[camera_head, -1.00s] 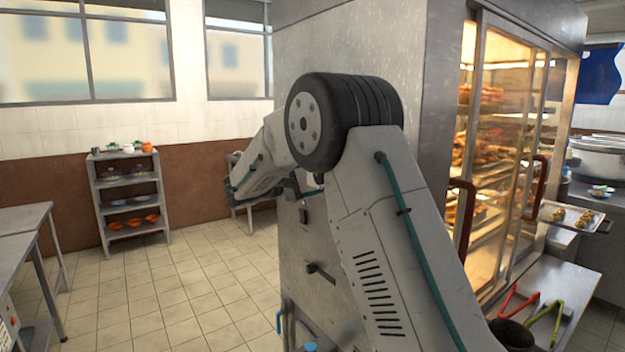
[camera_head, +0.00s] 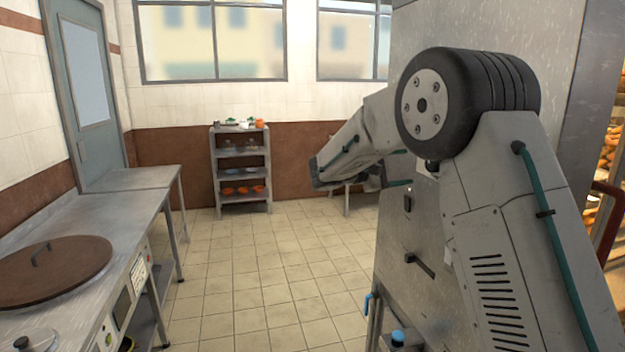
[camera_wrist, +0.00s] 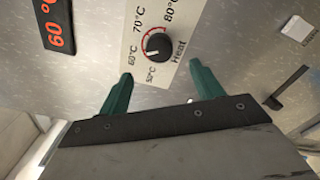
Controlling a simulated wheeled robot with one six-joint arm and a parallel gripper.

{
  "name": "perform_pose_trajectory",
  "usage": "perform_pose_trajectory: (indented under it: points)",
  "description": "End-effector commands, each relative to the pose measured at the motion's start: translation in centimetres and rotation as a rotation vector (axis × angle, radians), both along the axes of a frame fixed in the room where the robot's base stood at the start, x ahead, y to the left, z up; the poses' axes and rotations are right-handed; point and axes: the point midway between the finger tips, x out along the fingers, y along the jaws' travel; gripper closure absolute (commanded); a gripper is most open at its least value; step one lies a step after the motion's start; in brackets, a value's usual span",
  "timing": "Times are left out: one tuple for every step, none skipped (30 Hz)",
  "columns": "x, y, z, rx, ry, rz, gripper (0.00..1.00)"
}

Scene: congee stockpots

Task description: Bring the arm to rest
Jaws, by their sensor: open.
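My arm is bent and folded in front of the steel cabinet in the head view, and my gripper (camera_head: 397,183) is mostly hidden behind its end, with a bit of teal finger showing. In the wrist view, the two teal fingers of my gripper (camera_wrist: 161,88) are apart, with nothing between them. Past the fingers is the cabinet face with a black heat knob (camera_wrist: 156,44) on a white dial plate and a red display (camera_wrist: 57,37). I cannot tell the exact gap between the fingertips and the panel; no grip on the knob shows.
The steel cabinet (camera_head: 470,30) stands close on the right. A steel counter (camera_head: 85,225) with a brown round lid (camera_head: 52,271) runs along the left. A small shelf (camera_head: 242,172) with bowls stands at the back wall. The tiled floor (camera_head: 275,275) between is clear.

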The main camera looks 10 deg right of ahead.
Motion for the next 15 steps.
perform_pose_trajectory:
  points:
    - [0.0,0.0,-0.2,0.010,0.001,0.002,0.34]
    - [0.0,0.0,-0.5,0.024,0.004,0.000,0.34]
    - [-0.2,0.0,-1.3,0.046,0.013,-0.004,0.34]
    - [-0.5,0.0,-2.0,0.066,0.022,-0.008,0.34]
    - [-0.8,0.0,-2.8,0.088,0.033,-0.014,0.34]
    - [-1.4,0.0,-4.0,0.122,0.051,-0.024,0.34]
    - [-2.1,0.1,-4.9,0.155,0.063,-0.034,0.34]
    - [-3.0,0.2,-5.7,0.196,0.072,-0.047,0.34]
    - [-4.5,0.3,-6.5,0.254,0.082,-0.067,0.34]
    - [-5.8,0.4,-7.0,0.301,0.084,-0.082,0.34]
    - [-7.1,0.5,-7.4,0.347,0.086,-0.100,0.34]
    - [-8.8,0.7,-7.9,0.406,0.084,-0.120,0.34]
    - [-10.0,0.9,-8.2,0.448,0.083,-0.136,0.34]
    - [-11.3,1.2,-8.4,0.489,0.079,-0.151,0.34]
    - [-13.1,1.5,-8.7,0.545,0.071,-0.172,0.34]
